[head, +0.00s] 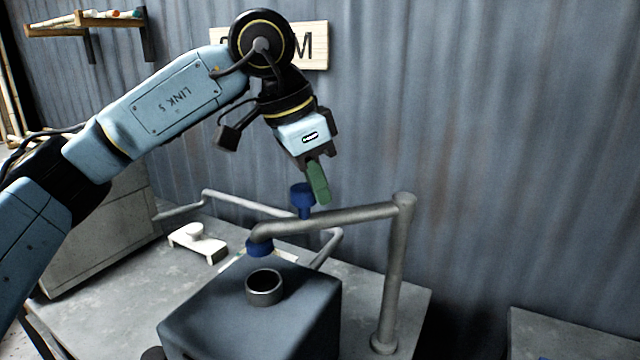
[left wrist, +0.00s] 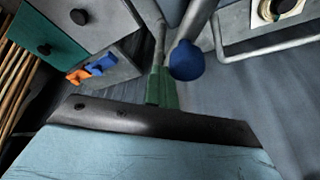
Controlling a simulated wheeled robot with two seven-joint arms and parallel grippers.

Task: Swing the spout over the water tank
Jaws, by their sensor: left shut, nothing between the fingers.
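The grey spout (head: 335,217) runs level from a post (head: 393,275) leftward to a bent end with a blue nozzle (head: 260,248). The nozzle shows just above the round collar opening (head: 264,289) of the dark blue-grey water tank (head: 215,312); I cannot tell whether it is right over it in depth. A blue knob (head: 302,196) stands up on the spout. My left gripper (head: 319,190), with green fingers, is shut and empty beside the knob; contact is unclear. The knob (left wrist: 186,60) also shows right of the fingers in the left wrist view. My right gripper is out of view.
A bent grey rail (head: 250,203) runs behind the spout. A white piece (head: 198,243) lies on the grey table (head: 110,322). A cabinet stands at the left, with orange and blue items (left wrist: 92,67) near it. A corrugated wall is behind.

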